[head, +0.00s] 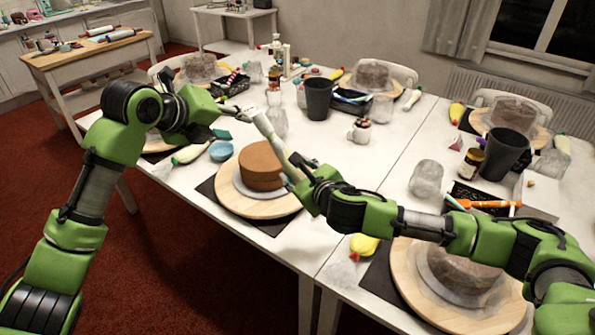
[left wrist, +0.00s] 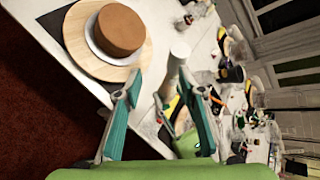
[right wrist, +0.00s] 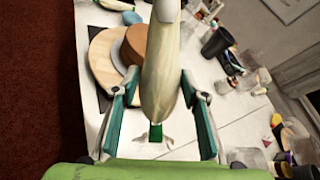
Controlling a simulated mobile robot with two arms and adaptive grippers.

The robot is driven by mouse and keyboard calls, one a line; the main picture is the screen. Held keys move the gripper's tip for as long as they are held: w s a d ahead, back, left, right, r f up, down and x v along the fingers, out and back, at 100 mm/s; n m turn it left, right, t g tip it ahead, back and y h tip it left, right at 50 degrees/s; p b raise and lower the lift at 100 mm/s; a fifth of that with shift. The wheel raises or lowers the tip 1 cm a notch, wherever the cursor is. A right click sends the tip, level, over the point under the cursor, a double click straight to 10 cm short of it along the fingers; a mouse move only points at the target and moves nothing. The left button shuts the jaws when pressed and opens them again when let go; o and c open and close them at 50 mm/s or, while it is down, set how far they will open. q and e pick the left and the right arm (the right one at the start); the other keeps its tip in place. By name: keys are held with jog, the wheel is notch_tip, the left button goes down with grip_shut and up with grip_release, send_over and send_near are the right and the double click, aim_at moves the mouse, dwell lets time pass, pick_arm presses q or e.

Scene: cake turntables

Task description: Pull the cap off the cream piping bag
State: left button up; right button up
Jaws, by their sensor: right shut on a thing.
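The cream piping bag (head: 272,135) is long and pale. In the head view it slants up and left from my right gripper (head: 297,168). My right gripper is shut on the bag; in the right wrist view the bag (right wrist: 158,80) lies between its fingers (right wrist: 158,95), with a green end below. The bag's whitish upper end points toward my left gripper (head: 230,118); I cannot tell cap from nozzle there. In the left wrist view my left gripper (left wrist: 160,80) is open, and a whitish end (left wrist: 177,55) shows between and beyond its fingers. I cannot tell whether they touch.
A brown cake (head: 262,166) stands on a round wooden turntable (head: 255,207) under the arms. More cakes and bags crowd the white table. Its middle has some free room.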

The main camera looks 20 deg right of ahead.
aim_at(257, 120)
pick_arm(q)
jog(key=shift+w+d+f+m, duration=0.35)
jog(key=shift+w+d, duration=0.25)
jog(key=shift+d, duration=0.45)
jog(key=shift+w+d+f+m, duration=0.35)
jog(key=shift+w+d, duration=0.3)
jog(key=shift+d, duration=0.35)
jog(key=shift+w+d+f+m, duration=0.25)
jog(key=shift+w+d+m, duration=0.25)
jog(key=shift+d, duration=0.55)
jog(key=c, duration=1)
jog(key=shift+w+r, duration=0.1)
jog(key=shift+w+a+r, duration=0.3)
jog(key=shift+a+r, duration=0.15)
jog(key=shift+r, duration=0.3)
jog(key=shift+w+a+r, duration=0.35)
jog(key=shift+a+r, duration=0.1)
jog(key=shift+r, duration=0.35)
jog(key=shift+w+a+r, duration=0.3)
jog(key=shift+a+r, duration=0.15)
jog(key=shift+r, duration=0.3)
